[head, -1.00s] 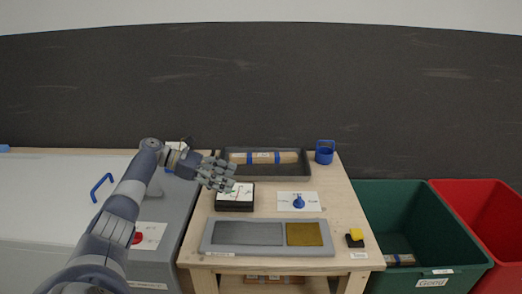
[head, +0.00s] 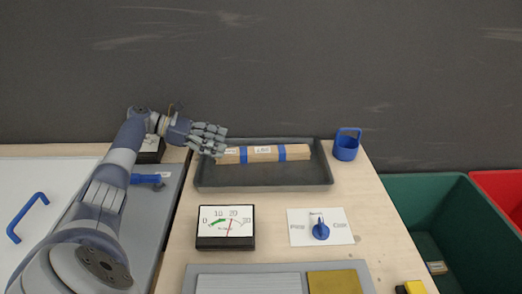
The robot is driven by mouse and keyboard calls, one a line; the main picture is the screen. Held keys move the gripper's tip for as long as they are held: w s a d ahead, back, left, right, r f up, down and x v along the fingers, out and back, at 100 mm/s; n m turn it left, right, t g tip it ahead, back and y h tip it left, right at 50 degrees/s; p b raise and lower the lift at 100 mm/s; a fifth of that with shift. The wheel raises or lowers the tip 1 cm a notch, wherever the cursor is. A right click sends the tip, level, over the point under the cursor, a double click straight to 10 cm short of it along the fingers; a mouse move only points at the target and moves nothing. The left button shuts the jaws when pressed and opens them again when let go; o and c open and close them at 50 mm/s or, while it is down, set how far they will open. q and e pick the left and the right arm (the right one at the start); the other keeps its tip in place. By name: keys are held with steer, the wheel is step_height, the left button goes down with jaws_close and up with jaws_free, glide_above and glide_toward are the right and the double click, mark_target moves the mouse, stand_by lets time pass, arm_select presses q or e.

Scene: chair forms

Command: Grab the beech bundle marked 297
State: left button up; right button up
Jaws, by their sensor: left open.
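A beech bundle (head: 265,153) with blue bands lies lengthwise in a dark grey tray (head: 265,179) at the back of the wooden table. It carries white labels whose print is too small to read. My left gripper (head: 218,142) is open, its fingers pointing right, at the tray's left end. The fingers cover the bundle's left end in this view; I cannot tell whether they touch it. My right gripper is not in view.
A gauge (head: 226,228), a blue knob on a white card (head: 321,229) and a blue cup-like holder (head: 347,146) stand on the table. A grey panel (head: 192,280) lies at the front. A green bin (head: 415,205) and a red bin (head: 505,190) stand at right.

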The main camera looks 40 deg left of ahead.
mark_target(251, 150)
arm_select(q)
steer(key=x, duration=0.4)
steer(key=shift+d+r, duration=0.1)
steer(key=shift+d, duration=0.3)
steer(key=x, duration=0.1)
steer(key=p+x, duration=0.1)
steer(key=x, duration=0.3)
steer(key=shift+s+d+r+p, duration=0.15)
steer(key=shift+d+r+p, duration=0.15)
steer(key=shift+d+r, duration=0.1)
steer(key=shift+f, duration=0.2)
steer(key=shift+r, duration=0.1)
steer(key=c, duration=1.4)
